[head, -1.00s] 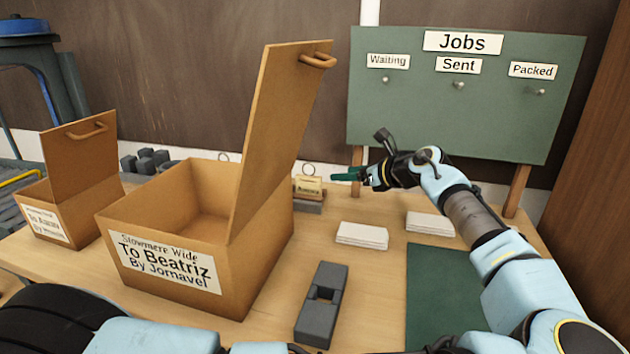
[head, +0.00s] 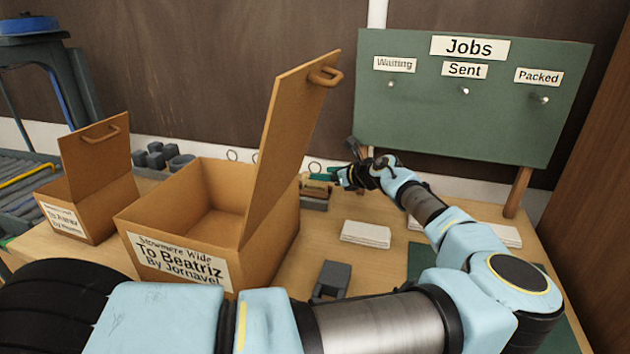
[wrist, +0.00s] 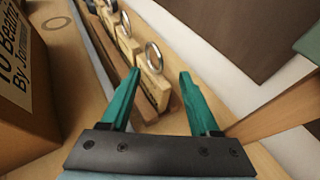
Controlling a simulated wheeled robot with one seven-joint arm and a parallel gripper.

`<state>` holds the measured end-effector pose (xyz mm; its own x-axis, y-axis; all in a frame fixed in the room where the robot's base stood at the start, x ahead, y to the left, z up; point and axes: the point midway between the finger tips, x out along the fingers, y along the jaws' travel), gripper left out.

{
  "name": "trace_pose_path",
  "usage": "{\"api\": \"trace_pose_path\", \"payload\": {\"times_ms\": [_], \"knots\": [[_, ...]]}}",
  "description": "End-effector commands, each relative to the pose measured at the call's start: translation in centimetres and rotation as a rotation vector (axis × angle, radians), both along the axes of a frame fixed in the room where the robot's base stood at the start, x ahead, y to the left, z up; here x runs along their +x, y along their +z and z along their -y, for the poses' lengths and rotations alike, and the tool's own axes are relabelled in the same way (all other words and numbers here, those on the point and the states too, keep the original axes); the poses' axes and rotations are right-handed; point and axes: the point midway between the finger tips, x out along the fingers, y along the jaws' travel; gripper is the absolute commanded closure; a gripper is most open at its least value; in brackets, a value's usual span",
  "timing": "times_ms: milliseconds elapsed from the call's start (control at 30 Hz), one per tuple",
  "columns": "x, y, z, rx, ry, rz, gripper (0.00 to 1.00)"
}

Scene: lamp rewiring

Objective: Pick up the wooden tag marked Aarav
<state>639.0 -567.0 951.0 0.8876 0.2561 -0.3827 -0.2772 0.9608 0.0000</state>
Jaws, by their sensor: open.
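Several wooden tags with metal rings stand in a row in a slotted rack (head: 314,203), seen in the wrist view running away toward the top left. The nearest wooden tag (wrist: 153,88) stands upright, its ring on top, in the gap beyond my fingertips; its lettering is too slanted and small to read, so I cannot tell whether it is the Aarav tag. My gripper (wrist: 160,74) is open and empty, its teal fingers on either side of the line to that tag. In the head view my gripper (head: 324,176) is just above the rack, partly hiding the tags.
The large box marked To Beatriz (head: 140,221) stands left of the rack with its lid raised close by. A smaller open box (head: 98,212) is further left. The green Jobs board (head: 450,120) stands behind. White stacks (head: 365,233) lie on the bench to the right.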

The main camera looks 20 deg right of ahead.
Motion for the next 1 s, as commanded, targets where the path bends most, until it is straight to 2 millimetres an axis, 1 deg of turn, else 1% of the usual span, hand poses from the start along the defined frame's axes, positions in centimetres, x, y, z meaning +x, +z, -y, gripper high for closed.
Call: {"api": "trace_pose_path", "payload": {"times_ms": [133,600,700,1000], "knots": [[-0.02,-0.06,-0.01,0.000,0.000,0.000,0.38],[-0.03,-0.03,-0.01,0.000,0.000,0.000,0.91],[-0.03,-0.03,-0.01,0.000,0.000,0.000,1.00],[-0.04,-0.07,0.00,0.001,0.000,0.000,1.00]]}}
